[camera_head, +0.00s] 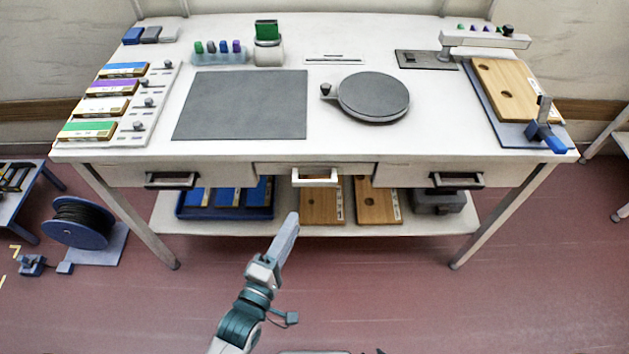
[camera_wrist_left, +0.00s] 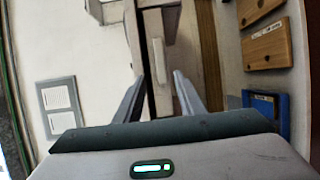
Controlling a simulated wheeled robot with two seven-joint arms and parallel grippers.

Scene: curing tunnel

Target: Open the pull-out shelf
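The pull-out shelf (camera_head: 274,170) is the middle front under the tabletop, and its pale handle (camera_head: 315,176) sticks out. It looks closed, its front level with the drawers beside it. My left gripper (camera_head: 291,220) is below and in front of the handle, apart from it. In the left wrist view the two fingers (camera_wrist_left: 158,84) stand apart with nothing between them, and the pale handle (camera_wrist_left: 158,60) shows beyond their tips. My right gripper is not in view.
Dark-handled drawers flank it on the left (camera_head: 170,180) and right (camera_head: 457,180). A lower shelf (camera_head: 290,228) holds a blue tray (camera_head: 226,212), wooden boards (camera_head: 320,205) and a grey box (camera_head: 438,203). A blue cable reel (camera_head: 80,222) stands at left. The floor in front is clear.

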